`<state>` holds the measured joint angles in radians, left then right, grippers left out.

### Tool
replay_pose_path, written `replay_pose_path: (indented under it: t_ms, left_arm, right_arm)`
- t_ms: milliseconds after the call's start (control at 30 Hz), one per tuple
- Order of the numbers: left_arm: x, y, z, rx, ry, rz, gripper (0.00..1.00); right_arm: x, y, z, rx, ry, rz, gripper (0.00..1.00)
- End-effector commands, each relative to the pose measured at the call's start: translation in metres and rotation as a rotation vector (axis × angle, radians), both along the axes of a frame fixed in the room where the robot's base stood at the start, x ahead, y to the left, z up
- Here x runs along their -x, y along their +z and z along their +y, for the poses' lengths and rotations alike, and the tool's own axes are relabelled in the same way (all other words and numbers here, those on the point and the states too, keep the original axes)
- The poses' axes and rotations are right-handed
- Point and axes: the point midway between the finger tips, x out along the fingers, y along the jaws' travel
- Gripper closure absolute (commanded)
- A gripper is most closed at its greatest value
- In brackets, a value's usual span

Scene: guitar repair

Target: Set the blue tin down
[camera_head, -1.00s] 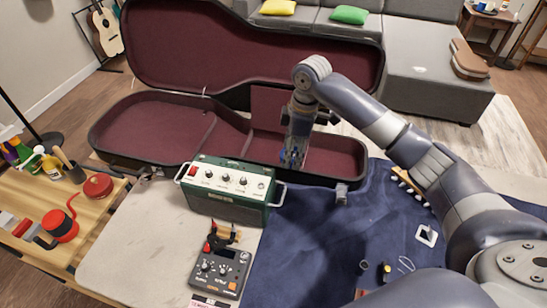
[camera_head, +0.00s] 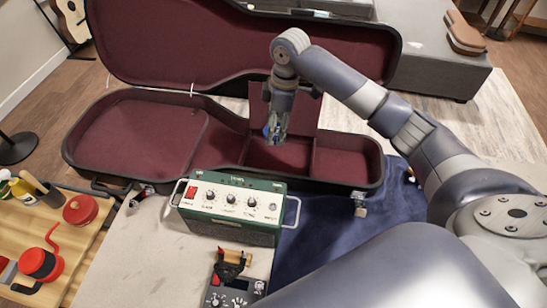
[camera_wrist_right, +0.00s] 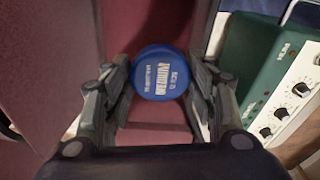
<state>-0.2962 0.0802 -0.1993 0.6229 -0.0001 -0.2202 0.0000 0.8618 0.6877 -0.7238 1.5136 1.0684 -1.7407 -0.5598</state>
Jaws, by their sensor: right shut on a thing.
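The blue tin (camera_wrist_right: 160,73) is round, with white lettering on its lid, and sits between the fingers in the right wrist view. My right gripper (camera_wrist_right: 160,95) is shut on its sides. In the head view the right gripper (camera_head: 275,138) points down over the small compartments of the open guitar case (camera_head: 150,140), in front of a raised maroon flap (camera_head: 306,112). Only a sliver of the tin (camera_head: 267,130) shows there. I cannot tell how far the tin is above the compartment floor. My left gripper is not in view.
A green amplifier (camera_head: 232,205) stands just in front of the case. A dark pedal (camera_head: 232,290) lies nearer, partly cut off. A wooden side table (camera_head: 75,235) with a red tin (camera_head: 81,209) is at left. Blue cloth (camera_head: 320,220) covers the table's right part.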

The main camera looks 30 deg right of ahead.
Motion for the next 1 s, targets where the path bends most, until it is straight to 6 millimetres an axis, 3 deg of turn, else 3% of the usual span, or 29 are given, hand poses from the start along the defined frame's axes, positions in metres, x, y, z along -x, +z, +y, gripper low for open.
replay_pose_path:
  t_ms: [100,400,533,700,1000]
  left_arm:
    - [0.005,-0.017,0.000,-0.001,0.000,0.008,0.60]
    - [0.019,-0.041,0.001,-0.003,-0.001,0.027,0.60]
    - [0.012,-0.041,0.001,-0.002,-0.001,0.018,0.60]
    - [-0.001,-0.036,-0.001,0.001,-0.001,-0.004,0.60]
    - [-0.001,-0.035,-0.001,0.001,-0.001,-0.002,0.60]
  right_arm:
    - [0.000,-0.019,0.000,0.000,0.000,-0.001,0.68]
    - [0.000,-0.051,0.000,-0.001,0.001,-0.003,0.68]
    - [0.001,-0.061,0.000,0.000,0.000,0.001,0.68]
    - [0.001,-0.092,0.000,-0.001,-0.001,0.002,0.68]
    - [0.001,-0.122,0.000,0.000,0.000,-0.001,0.68]
